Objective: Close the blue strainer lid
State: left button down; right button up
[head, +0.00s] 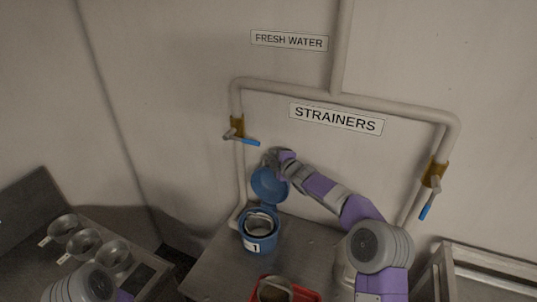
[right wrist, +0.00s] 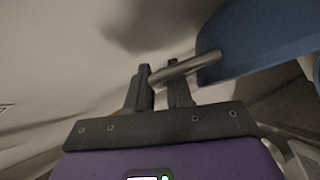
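The blue strainer (head: 259,233), marked 1, stands on the metal counter with a light, round insert in its mouth. Its blue lid (head: 268,186) stands open, tilted up at the back of the body. My right gripper (head: 273,158) is at the lid's upper edge. In the right wrist view, the blue lid (right wrist: 262,38) has a metal bar handle (right wrist: 203,63) that reaches across the fingers of my right gripper (right wrist: 161,82). The fingers are close together with a narrow gap; whether they clamp the bar is unclear. My left gripper is out of view.
A red container (head: 312,295) with a round object in it is at the front of the counter (head: 210,272). Pipes with blue-handled valves (head: 250,142) run on the wall behind. Several metal bowls (head: 82,243) stand on the left counter.

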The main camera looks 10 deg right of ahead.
jog(key=shift+w+a+r, duration=0.1)
jog(key=shift+w+a, duration=0.05)
jog(key=shift+w, duration=0.05)
grip_shut()
dwell(0.3)
